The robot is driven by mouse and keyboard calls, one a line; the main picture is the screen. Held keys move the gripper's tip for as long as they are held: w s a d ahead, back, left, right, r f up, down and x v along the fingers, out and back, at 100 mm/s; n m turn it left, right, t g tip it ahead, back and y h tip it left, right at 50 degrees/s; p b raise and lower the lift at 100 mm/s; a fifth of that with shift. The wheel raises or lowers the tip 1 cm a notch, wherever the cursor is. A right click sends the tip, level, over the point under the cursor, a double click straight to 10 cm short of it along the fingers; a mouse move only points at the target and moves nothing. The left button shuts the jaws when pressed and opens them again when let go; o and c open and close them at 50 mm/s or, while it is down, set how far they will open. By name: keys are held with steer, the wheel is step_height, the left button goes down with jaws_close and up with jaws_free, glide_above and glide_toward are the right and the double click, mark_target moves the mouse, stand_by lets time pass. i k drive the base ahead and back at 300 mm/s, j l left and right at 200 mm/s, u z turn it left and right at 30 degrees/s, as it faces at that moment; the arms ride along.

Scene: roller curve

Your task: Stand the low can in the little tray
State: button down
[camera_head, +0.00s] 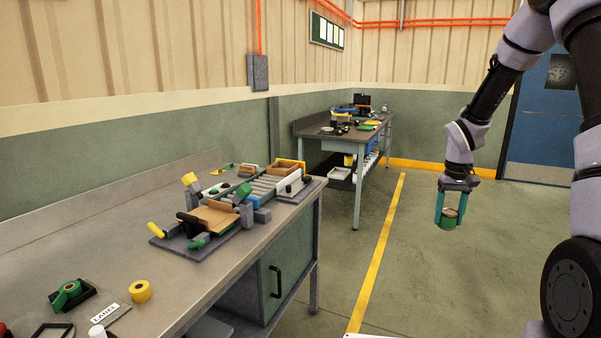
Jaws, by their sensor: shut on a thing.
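The low can (449,218) is a short metal-coloured cylinder with a greenish side. It is held roughly upright between the two green fingers of my gripper (449,221), at the right of the head view. My gripper points down and is shut on the can, in the air over the floor, well to the right of the near workbench. A dark, thin-rimmed square (52,331) lies at the bench's near left, cut by the lower picture edge; it may be the little tray, but I cannot tell for certain.
A second bench (345,135) stands behind. The floor between is clear.

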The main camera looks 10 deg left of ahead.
mark_target(280, 173)
steer(key=i+l+z, duration=0.25)
steer(key=i, duration=0.4)
steer(key=i+z, duration=0.25)
steer(key=i, duration=0.45)
steer(key=i+u, duration=0.4)
steer(key=i+l+u, duration=0.35)
steer(key=i, duration=0.25)
steer(key=i+j+u, duration=0.1)
steer(key=u, duration=0.35)
steer(key=i+u, duration=0.15)
steer(key=u, duration=0.25)
steer(key=i+u, duration=0.15)
steer(key=u, duration=0.3)
steer(key=i+u, duration=0.15)
steer(key=u, duration=0.3)
steer(key=i+l+u, duration=0.1)
steer(key=u, duration=0.35)
